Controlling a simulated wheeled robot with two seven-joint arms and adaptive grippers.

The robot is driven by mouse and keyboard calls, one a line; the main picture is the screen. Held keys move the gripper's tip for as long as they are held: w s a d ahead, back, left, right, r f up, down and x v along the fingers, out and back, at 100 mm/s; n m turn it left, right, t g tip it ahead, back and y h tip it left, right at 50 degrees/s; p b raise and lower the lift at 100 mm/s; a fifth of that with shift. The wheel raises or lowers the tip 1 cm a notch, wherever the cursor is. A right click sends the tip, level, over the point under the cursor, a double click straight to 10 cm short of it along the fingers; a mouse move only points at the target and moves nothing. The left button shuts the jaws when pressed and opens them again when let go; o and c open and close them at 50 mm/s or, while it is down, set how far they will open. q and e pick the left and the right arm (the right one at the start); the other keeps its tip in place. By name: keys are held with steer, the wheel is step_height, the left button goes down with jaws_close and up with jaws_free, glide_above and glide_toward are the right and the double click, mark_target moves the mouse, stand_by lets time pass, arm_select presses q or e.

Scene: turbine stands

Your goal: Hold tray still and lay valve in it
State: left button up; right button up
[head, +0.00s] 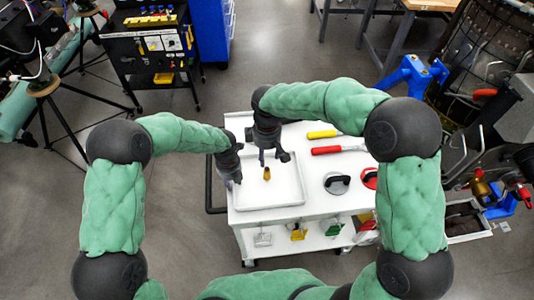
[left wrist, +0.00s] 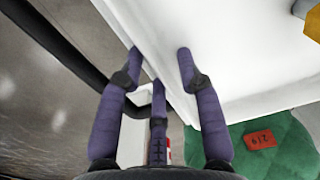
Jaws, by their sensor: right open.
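The white tray (head: 285,203) lies on the left part of the white cart top. My left gripper (head: 235,181) is at the tray's left side. The small brass-orange valve (head: 267,174) is inside the tray outline and looks upright, just below my right gripper's fingers. A yellow part of it shows at the top right corner of the left wrist view (left wrist: 312,22). My right gripper (head: 272,162) is open above the tray; exact contact with the valve is unclear.
Yellow-handled (head: 323,134) and red-handled (head: 328,150) tools lie behind and right of the tray. A black-handled round item (head: 337,183) and a red one (head: 369,178) are to its right. Several things hang on the cart's front. A black rail (head: 208,185) runs along its left.

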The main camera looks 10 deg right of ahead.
arm_select(q)
steer(key=shift+r, duration=0.1)
step_height(320, 180, up, 12)
stand_by(0.6)
